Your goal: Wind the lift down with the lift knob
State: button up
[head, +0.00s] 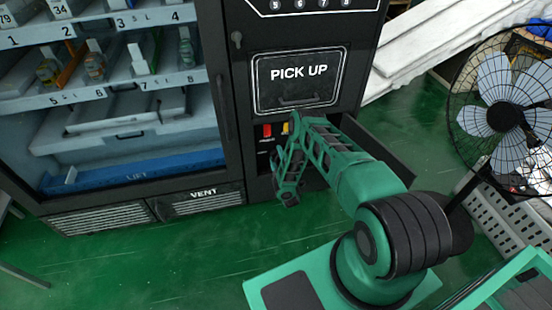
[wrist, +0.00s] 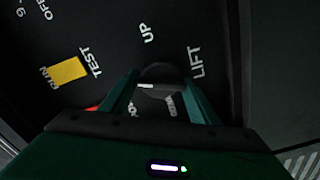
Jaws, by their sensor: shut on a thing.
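The lift knob (wrist: 162,71) is a dark round knob between the UP and LIFT labels in the wrist view. My gripper (wrist: 163,86) is shut on it, with one green finger on each side. A small pale mark shows between the fingers, and the lettering below is partly covered. In the head view my arm hides the knob and the fingertips.
A yellow switch (wrist: 69,71) marked TEST and RUN sits left of the knob. A red switch (head: 267,131) is also on the panel, below the PICK UP door (head: 297,82). A dark open door or drawer (head: 383,146) is right of my arm. A fan (head: 503,89) stands further right.

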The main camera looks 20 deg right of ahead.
jog(key=shift+a+f, duration=0.1)
jog(key=shift+a, duration=0.2)
jog(key=o, duration=1)
jog(key=shift+d, duration=0.15)
jog(key=s, duration=0.3)
jog(key=s+a, duration=0.1)
jog(key=s, duration=0.3)
jog(key=s+a, duration=0.1)
jog(key=s, duration=0.2)
jog(key=shift+s, duration=0.3)
